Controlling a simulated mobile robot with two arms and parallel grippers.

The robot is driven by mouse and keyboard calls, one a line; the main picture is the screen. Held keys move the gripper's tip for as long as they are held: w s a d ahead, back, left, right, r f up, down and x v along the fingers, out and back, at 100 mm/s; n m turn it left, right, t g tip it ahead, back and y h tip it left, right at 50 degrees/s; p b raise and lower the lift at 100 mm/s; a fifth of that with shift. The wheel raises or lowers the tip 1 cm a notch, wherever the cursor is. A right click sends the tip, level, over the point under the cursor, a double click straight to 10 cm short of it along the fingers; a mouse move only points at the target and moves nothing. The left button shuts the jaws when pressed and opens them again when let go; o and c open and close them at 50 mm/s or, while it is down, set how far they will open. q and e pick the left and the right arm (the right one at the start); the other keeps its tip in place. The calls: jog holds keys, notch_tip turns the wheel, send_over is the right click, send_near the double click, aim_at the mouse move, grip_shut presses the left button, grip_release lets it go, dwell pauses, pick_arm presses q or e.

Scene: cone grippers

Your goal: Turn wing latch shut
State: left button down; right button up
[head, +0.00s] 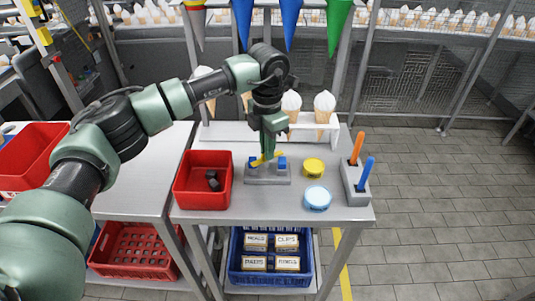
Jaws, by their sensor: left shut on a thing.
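The wing latch has a yellow wing (259,161) on a grey base (268,178) on the metal table (235,213). My left gripper (267,154) points straight down over the base, shut on the yellow wing. The wing lies slanted, its left end lower in the picture. The fingers hide its middle. My right gripper is not in view.
A red bin (203,170) with dark pieces stands left of the latch. A yellow tin (313,167) and a light blue tin (317,198) stand right of it. A grey holder (356,190) with orange and blue sticks is at the right edge. An ice-cream cone rack (228,133) stands behind.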

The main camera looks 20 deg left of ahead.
pick_arm(q)
jog(key=m+b, duration=0.1)
jog(key=m, duration=0.2)
jog(key=shift+m+b, duration=0.8)
jog(key=shift+m, duration=1)
jog(key=shift+r, duration=0.1)
jog(key=c, duration=1.5)
grip_release()
jog(key=shift+c, duration=0.2)
notch_tip(320, 180, up, 8)
jog(key=shift+f+b, duration=0.1)
jog(key=shift+b, duration=0.5)
